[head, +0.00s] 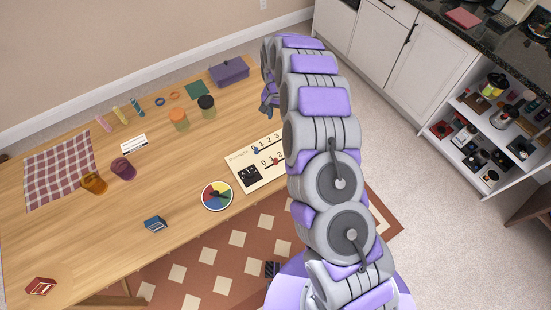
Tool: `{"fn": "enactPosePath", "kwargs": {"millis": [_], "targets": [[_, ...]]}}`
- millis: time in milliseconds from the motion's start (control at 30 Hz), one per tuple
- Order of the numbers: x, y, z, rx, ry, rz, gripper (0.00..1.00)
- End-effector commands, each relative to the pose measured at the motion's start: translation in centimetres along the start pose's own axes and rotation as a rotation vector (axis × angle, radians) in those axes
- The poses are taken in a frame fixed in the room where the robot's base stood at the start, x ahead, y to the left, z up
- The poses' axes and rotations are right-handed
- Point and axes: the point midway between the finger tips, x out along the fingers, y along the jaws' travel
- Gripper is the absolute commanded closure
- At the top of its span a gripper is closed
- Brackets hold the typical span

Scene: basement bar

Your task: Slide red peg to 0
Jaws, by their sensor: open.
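A cream scoreboard (240,176) with two numbered rows and a black square patch lies flat near the table's right front edge. A small red peg (276,161) sits on its lower row, near the 1 and 2 marks. A blue peg (257,150) sits on the upper row near its left end. My arm hides the right part of the board. My gripper (266,107) is small in view, partly behind my arm, above the table's far right side and beyond the board. It is open and apart from the red peg.
On the wooden table (190,170) are a colour wheel (217,196) left of the board, jars (207,107), a purple box (229,71), cups (123,169), a checked cloth (62,168) and card boxes (155,224). White cabinets (420,60) stand to the right.

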Motion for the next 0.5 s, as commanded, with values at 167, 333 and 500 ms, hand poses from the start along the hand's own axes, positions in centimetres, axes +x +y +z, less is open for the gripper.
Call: {"fn": "enactPosePath", "kwargs": {"millis": [167,333,500], "targets": [[-4.1,0.0,-0.2,0.001,0.003,-0.002,0.55],[-7.8,0.1,-0.2,0.001,0.004,-0.003,0.55],[-10.3,0.0,-0.2,0.001,0.003,-0.002,0.55]]}}
